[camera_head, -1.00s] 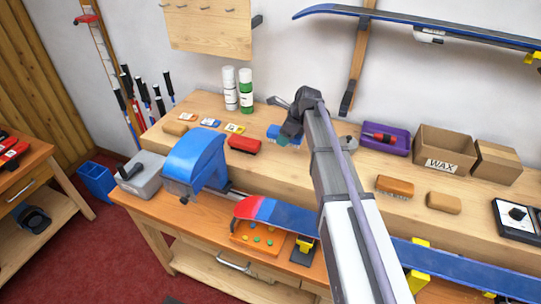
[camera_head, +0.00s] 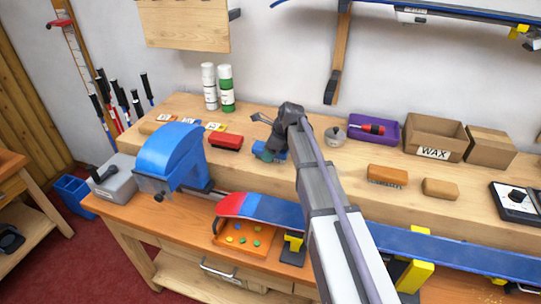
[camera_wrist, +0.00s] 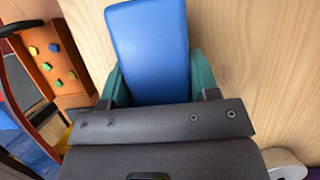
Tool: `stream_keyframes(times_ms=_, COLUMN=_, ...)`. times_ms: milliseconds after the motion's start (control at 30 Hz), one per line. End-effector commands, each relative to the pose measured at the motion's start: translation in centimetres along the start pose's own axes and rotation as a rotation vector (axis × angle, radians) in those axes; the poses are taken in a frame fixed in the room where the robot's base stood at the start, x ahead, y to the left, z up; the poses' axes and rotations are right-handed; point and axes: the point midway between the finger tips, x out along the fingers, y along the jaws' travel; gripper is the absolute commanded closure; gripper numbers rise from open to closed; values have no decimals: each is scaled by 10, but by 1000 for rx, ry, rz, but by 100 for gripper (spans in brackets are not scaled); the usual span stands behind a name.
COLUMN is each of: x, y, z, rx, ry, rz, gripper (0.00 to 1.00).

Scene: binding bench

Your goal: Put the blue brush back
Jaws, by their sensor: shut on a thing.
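The blue brush (camera_wrist: 150,50) shows large in the wrist view, between the two teal fingers of my gripper (camera_wrist: 158,80). My gripper is shut on it. In the head view, the blue brush (camera_head: 281,156) is partly hidden by my gripper (camera_head: 268,152), over the raised wooden shelf (camera_head: 330,165) to the right of the red brush. I cannot tell whether it touches the shelf.
The red brush (camera_head: 226,142) lies to the left, a round tin (camera_head: 335,135) to the right. A ski (camera_head: 270,208) lies clamped in front. Spray cans (camera_head: 226,88) stand behind.

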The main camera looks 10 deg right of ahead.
Motion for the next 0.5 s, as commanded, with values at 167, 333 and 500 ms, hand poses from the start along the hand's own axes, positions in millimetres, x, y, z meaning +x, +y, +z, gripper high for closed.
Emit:
stream_keyframes(times_ms=167, x=4, y=0, z=-2, rx=0, ry=0, rz=0, gripper=67)
stream_keyframes(times_ms=333, x=2, y=0, z=-1, rx=0, ry=0, rz=0, gripper=29)
stream_keyframes(times_ms=500, x=2, y=0, z=-1, rx=0, ry=0, rz=0, gripper=19)
